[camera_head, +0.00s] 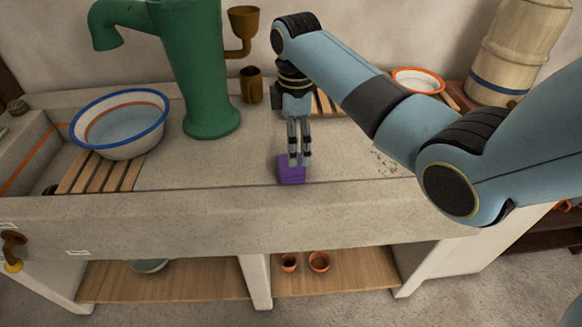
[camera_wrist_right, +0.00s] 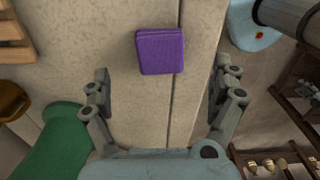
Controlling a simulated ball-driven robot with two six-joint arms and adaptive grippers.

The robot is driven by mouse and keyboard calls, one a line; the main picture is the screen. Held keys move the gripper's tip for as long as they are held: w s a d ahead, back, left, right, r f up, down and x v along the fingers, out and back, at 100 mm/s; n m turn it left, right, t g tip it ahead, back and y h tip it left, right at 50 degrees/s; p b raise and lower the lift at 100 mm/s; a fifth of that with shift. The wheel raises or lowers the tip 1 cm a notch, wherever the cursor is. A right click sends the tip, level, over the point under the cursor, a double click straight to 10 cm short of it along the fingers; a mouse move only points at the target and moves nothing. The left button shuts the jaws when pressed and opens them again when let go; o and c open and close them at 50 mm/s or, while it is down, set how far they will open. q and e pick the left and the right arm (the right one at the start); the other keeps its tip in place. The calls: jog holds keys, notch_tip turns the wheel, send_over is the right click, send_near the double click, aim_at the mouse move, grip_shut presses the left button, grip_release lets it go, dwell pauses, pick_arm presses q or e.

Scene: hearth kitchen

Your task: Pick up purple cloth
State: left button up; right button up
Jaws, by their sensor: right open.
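The purple cloth (camera_head: 291,172) is a small folded block lying on the stone counter near its front edge in the head view. It also shows in the right wrist view (camera_wrist_right: 160,51), top centre, flat on the counter and across a groove line. My right gripper (camera_head: 299,162) points down, close above and partly in front of the cloth in the head view. In the right wrist view its two fingers (camera_wrist_right: 160,90) are spread wide with nothing between them, and the cloth lies beyond the fingertips. I cannot tell whether they touch it. My left gripper is not in view.
A green pump (camera_head: 207,80) stands behind and left of the cloth. A blue-rimmed bowl (camera_head: 120,122) sits on a wooden slat rack (camera_head: 100,175) at left. A brown cup (camera_head: 251,86) stands near the wall. The counter (camera_head: 230,165) around the cloth is clear.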

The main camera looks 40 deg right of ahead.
jog(key=f, duration=0.7)
jog(key=shift+w+a, duration=0.3)
jog(key=shift+a, duration=0.05)
jog(key=shift+c, duration=0.2)
jog(key=c, duration=1.1)
